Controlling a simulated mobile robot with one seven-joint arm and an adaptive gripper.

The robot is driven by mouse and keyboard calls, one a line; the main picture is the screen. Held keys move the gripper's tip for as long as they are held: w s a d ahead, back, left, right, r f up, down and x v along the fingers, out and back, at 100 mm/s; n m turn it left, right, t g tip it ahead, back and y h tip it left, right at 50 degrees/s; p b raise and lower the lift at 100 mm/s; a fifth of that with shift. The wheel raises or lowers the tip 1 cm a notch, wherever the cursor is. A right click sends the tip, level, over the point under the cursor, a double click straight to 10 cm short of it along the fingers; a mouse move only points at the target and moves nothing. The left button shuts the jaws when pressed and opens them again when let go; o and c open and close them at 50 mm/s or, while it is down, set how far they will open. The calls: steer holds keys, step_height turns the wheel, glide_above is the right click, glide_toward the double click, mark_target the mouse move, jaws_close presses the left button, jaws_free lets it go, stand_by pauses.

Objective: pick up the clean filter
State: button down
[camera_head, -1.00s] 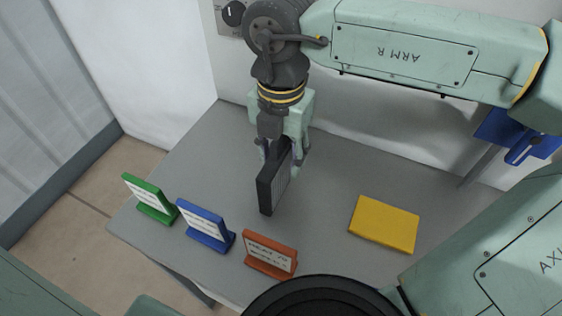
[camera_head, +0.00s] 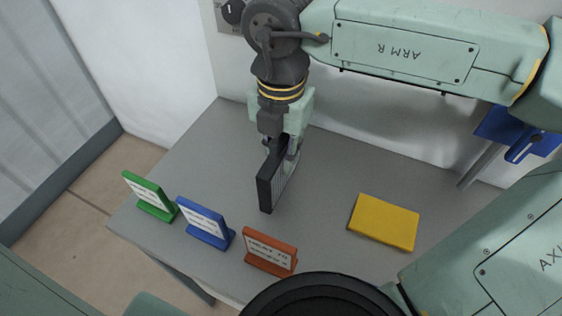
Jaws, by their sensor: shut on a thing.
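The filter (camera_head: 267,190) is a thin dark-framed panel with a pale pleated face, standing on edge over the middle of the grey table (camera_head: 330,170). My gripper (camera_head: 281,150) points down from above and is shut on the filter's upper far end. The fingers partly hide that end. I cannot tell whether the filter's lower edge touches the table or hangs just above it.
Green (camera_head: 150,196), blue (camera_head: 205,222) and orange (camera_head: 269,252) sign stands line the table's near left edge. A yellow flat block (camera_head: 384,222) lies to the right. A blue bracket (camera_head: 520,135) is at the far right. A wall stands behind the table.

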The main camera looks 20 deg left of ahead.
step_height(320, 180, up, 17)
steer(key=p, duration=0.3)
step_height(320, 180, down, 7)
steer(key=b, duration=0.4)
steer(key=shift+w+r, duration=0.1)
steer(key=shift+r, duration=0.1)
step_height(320, 180, up, 7)
steer(key=p, duration=0.4)
steer(key=shift+f+b, duration=2.3)
steer(key=shift+f, duration=1.45)
